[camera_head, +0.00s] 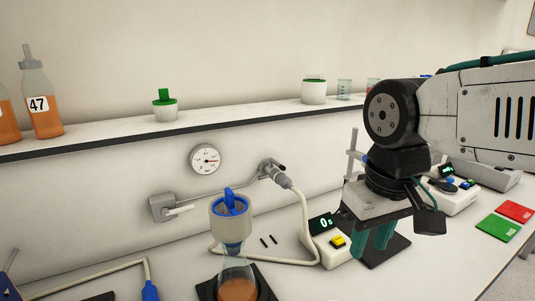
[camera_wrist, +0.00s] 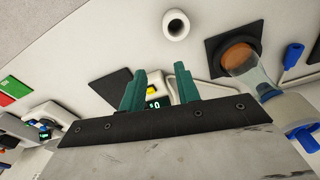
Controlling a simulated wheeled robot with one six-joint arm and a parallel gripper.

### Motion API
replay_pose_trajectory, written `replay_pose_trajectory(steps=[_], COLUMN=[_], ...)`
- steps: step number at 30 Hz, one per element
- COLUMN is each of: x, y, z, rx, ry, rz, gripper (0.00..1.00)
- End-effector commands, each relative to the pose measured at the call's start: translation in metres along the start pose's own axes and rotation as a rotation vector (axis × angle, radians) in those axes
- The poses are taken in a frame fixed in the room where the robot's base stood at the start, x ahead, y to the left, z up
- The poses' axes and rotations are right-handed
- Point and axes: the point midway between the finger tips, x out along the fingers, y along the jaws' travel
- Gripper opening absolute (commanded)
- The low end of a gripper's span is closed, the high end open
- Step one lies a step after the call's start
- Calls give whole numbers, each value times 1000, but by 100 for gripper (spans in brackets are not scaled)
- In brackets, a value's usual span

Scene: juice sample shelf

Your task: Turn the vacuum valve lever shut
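On the back wall a grey box with a pale lever (camera_head: 180,210) stands out, the lever pointing right. A thin pipe runs from it to a grey fitting (camera_head: 272,169) with a handle, where a pale hose (camera_head: 306,220) is attached. I cannot tell for sure which handle is the vacuum valve lever. A round gauge (camera_head: 207,159) sits above, its needle not readable. My gripper (camera_head: 376,242) is to the right of the valve, pointing down above the bench. In the wrist view its teal fingers (camera_wrist: 160,72) are apart, with nothing held between them.
A flask (camera_head: 238,286) with orange liquid, under a grey funnel (camera_head: 230,222) with a blue top, stands in front of the wall. A timer (camera_head: 335,250) reading 0 s sits left of my gripper. A shelf (camera_head: 230,121) runs above. Red and green cards (camera_head: 498,228) lie right.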

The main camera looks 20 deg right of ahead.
Motion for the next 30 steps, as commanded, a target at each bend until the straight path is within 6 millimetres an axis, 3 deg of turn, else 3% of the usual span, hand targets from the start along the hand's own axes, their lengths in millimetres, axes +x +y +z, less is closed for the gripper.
replay_pose_trajectory(steps=[3,9,18,24,30], x=[-24,-54,-62,-55,-47], y=[-1,-7,-30,-43,-46], z=[-48,-139,-269,-319,-333], rx=[-30,-84,-154,-179,-186], ry=[-18,-43,-73,-83,-86], rz=[21,66,130,158,166], gripper=[32,32,32,32,32])
